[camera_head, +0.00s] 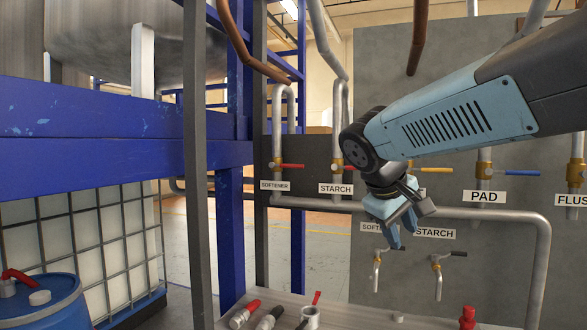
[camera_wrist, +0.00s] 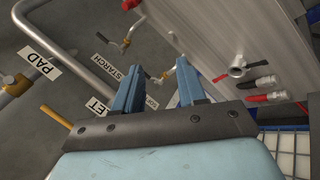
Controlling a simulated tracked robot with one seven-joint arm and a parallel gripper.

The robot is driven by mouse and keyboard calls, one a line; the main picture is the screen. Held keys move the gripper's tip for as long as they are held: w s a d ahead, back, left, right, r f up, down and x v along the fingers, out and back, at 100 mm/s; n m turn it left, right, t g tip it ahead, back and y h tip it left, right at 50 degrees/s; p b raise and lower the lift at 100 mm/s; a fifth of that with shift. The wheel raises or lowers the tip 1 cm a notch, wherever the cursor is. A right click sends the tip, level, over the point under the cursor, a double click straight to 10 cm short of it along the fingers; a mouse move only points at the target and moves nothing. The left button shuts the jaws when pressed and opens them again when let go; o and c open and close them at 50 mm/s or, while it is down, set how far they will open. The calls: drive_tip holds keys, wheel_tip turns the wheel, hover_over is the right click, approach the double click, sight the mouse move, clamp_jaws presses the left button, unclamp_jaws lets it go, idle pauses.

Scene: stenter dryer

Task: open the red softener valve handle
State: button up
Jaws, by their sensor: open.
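The red softener valve handle (camera_head: 292,166) sticks out to the right from its brass valve body (camera_head: 277,163) on a grey pipe, left of centre in the head view. The SOFTENER label (camera_head: 275,185) is below it. My gripper (camera_head: 398,228) is open and empty, pointing down, to the right of and lower than this handle and well apart from it. Its two blue fingers show in the wrist view (camera_wrist: 158,92), with nothing between their tips. I cannot make out the red softener handle in the wrist view.
A similar red handle (camera_head: 356,168) sits above the STARCH label (camera_head: 336,189), between the softener handle and my arm. Two small taps (camera_head: 377,272) (camera_head: 437,276) hang below my gripper. A blue frame post (camera_head: 230,235) stands left. A bench (camera_head: 350,318) holds tools.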

drive_tip(key=w+a+r+n+t+h, duration=0.35)
drive_tip(key=w+a+r, duration=0.35)
drive_tip(key=w+a, duration=0.55)
drive_tip(key=n+t+h, duration=0.2)
drive_tip(key=t+h, duration=0.1)
drive_tip(key=t, duration=0.1)
approach(291, 166)
drive_tip(key=shift+g, duration=0.25)
drive_tip(key=x, duration=1.1)
drive_tip(key=shift+d+r, duration=0.1)
drive_tip(key=shift+r, duration=0.05)
clamp_jaws()
drive_tip(key=shift+y, duration=0.25)
drive_tip(key=shift+m, duration=0.25)
drive_tip(key=shift+w+d, duration=0.1)
drive_tip(key=shift+d, duration=0.05)
